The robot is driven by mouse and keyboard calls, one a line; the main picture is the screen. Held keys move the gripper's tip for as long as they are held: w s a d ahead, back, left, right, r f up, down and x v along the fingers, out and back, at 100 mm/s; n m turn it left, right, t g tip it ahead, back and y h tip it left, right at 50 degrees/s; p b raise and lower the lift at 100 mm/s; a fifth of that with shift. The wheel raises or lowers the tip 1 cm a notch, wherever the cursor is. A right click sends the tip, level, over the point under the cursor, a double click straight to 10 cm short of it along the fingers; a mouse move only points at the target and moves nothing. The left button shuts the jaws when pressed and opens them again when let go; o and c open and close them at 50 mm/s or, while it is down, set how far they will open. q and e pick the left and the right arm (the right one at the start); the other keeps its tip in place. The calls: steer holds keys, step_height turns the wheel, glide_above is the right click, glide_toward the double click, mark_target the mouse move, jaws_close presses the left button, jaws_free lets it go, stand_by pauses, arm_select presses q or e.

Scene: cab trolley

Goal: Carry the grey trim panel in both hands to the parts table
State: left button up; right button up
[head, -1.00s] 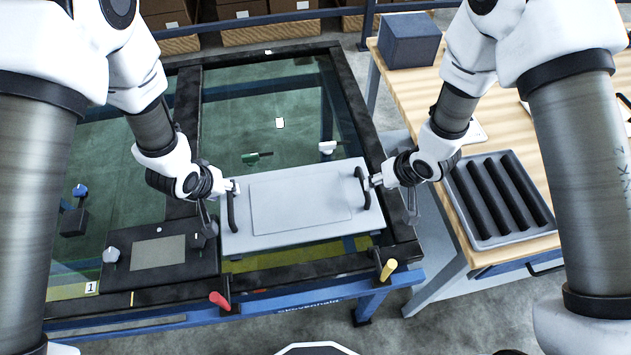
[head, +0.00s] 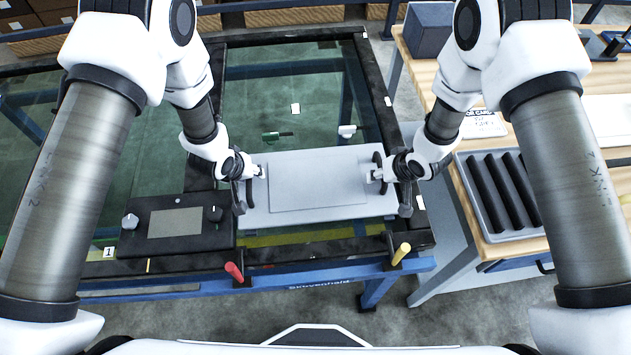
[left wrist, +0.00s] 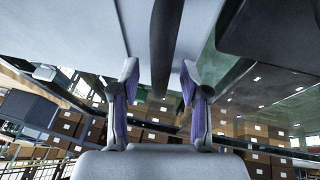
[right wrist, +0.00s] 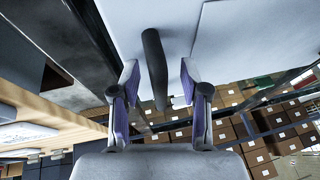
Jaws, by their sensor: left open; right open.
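The grey trim panel (head: 318,180) lies flat over the near right part of the dark-framed glass-topped trolley. It has a black bar handle at each end. My left gripper (head: 260,172) is at the panel's left end; in the left wrist view its open fingers (left wrist: 158,85) stand on either side of the dark handle (left wrist: 165,45), with gaps. My right gripper (head: 374,176) is at the right end; in the right wrist view its open fingers (right wrist: 158,88) stand on either side of the other handle (right wrist: 154,65). The wooden-topped parts table (head: 505,250) stands at the right.
A tray with dark rollers (head: 463,180) and a blue-grey box (head: 427,28) occupy the table. A black control box (head: 178,243) sits left of the panel. A gap of floor separates trolley and table.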

arm_select(q)
jaws_close()
arm_select(e)
jaws_close()
